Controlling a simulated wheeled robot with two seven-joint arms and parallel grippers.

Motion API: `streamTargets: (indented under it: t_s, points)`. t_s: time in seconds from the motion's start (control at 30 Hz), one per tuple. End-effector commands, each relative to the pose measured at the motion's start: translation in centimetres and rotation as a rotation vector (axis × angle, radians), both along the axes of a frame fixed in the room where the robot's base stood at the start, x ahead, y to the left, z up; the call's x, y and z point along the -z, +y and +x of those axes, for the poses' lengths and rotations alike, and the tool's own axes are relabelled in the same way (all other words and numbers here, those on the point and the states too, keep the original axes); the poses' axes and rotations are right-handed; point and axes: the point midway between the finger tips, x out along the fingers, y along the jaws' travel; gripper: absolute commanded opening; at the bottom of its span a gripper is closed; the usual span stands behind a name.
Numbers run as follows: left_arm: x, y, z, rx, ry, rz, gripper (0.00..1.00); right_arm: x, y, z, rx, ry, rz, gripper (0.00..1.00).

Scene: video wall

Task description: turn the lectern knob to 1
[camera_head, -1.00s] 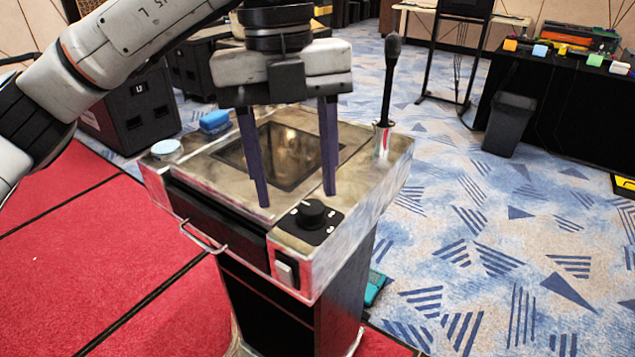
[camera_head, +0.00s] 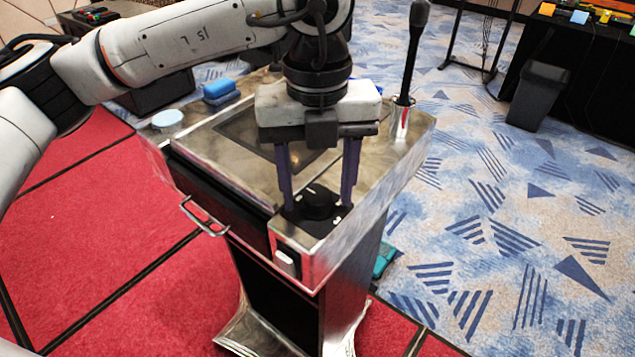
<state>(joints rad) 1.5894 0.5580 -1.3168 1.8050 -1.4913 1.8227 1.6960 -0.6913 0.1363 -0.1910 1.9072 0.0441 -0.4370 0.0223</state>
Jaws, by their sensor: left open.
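The lectern (camera_head: 222,172) stands in the middle of the view, with a scuffed metal top. Its black knob (camera_head: 317,204) sits on a dark plate at the front right corner of the top. White marks show on the plate, but I cannot read them or tell the knob's setting. My left gripper (camera_head: 317,207) is open and points down, with one dark purple finger on each side of the knob. I cannot tell whether the fingers touch it. My right gripper is not in view.
A microphone (camera_head: 412,60) stands in a metal holder at the lectern's right. A white round item (camera_head: 167,119) and a blue block (camera_head: 220,90) lie at its back left. A white rocker switch (camera_head: 287,259) and a handle (camera_head: 203,216) are on the front. A bin (camera_head: 538,95) stands far right.

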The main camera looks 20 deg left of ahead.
Motion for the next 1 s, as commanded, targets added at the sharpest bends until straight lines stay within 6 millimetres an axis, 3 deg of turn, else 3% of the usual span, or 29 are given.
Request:
streamTargets:
  t_s: [0.27, 0.5, 1.0]
  points:
    - [0.1, 0.0, 0.0, 0.0, -0.001, 0.0, 0.51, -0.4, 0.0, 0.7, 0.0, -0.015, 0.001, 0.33]
    - [0.1, 0.0, 0.0, 0.0, -0.001, 0.0, 0.12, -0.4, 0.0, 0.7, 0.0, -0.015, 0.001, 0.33]
    - [0.4, 0.0, 0.0, 0.139, -0.002, 0.001, 0.12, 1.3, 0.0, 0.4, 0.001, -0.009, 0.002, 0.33]
